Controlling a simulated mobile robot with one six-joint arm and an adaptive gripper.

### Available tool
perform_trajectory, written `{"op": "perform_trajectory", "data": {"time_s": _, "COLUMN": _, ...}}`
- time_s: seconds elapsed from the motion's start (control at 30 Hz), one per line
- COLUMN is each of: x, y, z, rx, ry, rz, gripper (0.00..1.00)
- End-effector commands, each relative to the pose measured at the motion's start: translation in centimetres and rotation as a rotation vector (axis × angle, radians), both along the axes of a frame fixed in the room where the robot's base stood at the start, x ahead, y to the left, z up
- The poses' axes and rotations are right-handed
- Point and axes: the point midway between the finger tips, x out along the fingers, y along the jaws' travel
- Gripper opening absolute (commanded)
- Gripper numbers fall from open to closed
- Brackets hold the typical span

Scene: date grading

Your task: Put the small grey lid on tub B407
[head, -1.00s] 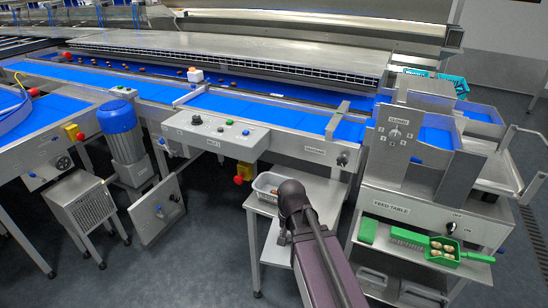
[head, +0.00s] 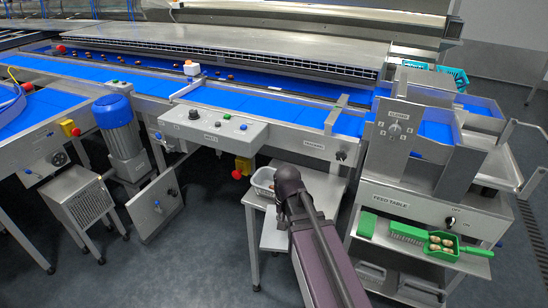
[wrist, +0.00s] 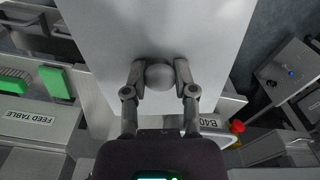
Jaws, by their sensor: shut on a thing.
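My gripper (wrist: 159,78) is shut on a small round grey thing, which looks like the small grey lid (wrist: 159,76), in the wrist view. It is held between the two fingertips above a pale table top. A label reading "B40", its end cut off by my gripper, shows on tub B407 (wrist: 208,147) to the lower right; most of the tub is hidden behind my gripper body. In the head view a light grey tub (head: 262,181) stands on the small table left of my wrist. There my arm hides the fingers and the lid.
The small table (head: 272,235) stands below the conveyor front. A control box (head: 212,128) is above it. The feed table (head: 405,203) is to the right, with a green scoop (head: 440,243) on the shelf below. A red button (wrist: 237,126) lies right of the gripper.

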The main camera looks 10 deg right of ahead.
Motion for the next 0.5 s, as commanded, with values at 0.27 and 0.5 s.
{"op": "perform_trajectory", "data": {"time_s": 0.27, "x": 5.8, "y": -0.1, "z": 2.1, "rx": 0.000, "ry": 0.000, "rz": 0.264, "gripper": 0.00}}
{"op": "perform_trajectory", "data": {"time_s": 0.5, "x": 11.3, "y": -0.2, "z": 4.0, "rx": 0.000, "ry": 0.000, "rz": 0.546, "gripper": 0.00}}
